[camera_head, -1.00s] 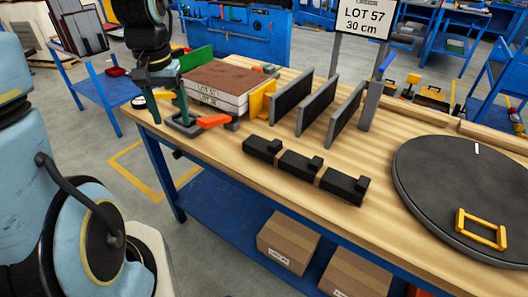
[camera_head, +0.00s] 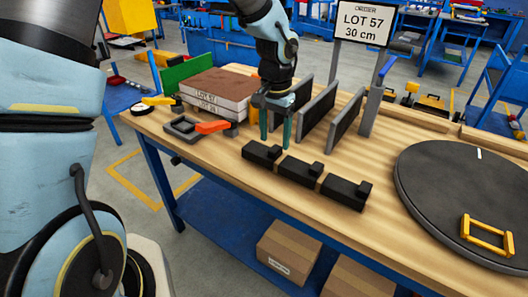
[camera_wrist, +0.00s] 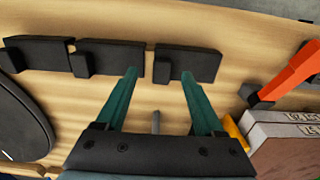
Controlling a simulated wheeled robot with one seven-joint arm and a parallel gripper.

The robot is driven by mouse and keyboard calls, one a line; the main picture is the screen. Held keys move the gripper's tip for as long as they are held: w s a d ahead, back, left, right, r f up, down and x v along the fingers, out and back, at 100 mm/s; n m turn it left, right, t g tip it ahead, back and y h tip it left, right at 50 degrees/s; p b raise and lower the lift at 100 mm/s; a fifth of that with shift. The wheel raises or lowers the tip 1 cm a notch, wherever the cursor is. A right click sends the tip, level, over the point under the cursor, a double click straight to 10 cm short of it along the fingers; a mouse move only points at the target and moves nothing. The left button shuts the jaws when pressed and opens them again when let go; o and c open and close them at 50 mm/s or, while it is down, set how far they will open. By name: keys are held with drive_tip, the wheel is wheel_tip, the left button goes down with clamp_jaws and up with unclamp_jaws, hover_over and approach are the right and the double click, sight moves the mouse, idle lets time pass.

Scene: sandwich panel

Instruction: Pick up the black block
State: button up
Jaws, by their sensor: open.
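Several black pieces are in view; three black blocks, each with a small raised step, stand end to end in a row on the wooden table (camera_head: 400,125). In the head view they are the left block (camera_head: 260,153), the middle block (camera_head: 299,171) and the right block (camera_head: 344,190). The wrist view shows them reversed: left block (camera_wrist: 196,64), middle block (camera_wrist: 112,60), right block (camera_wrist: 35,52). My gripper (camera_head: 276,141) is open and empty, pointing down just behind the left block. In the wrist view its teal fingertips (camera_wrist: 159,73) straddle the left block's step.
Dark upright panels (camera_head: 315,113) stand right behind the blocks. Stacked LOT 57 panels (camera_head: 218,92) and an orange-handled clamp (camera_head: 212,127) lie to the left. A black round plate (camera_head: 455,190) is at the right. A sign (camera_head: 366,25) stands behind.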

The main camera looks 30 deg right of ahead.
sight(273, 150)
drive_tip(key=shift+w+a+f+p, duration=0.15)
drive_tip(key=shift+f+p, duration=0.4)
drive_tip(key=shift+f, duration=1.55)
clamp_jaws()
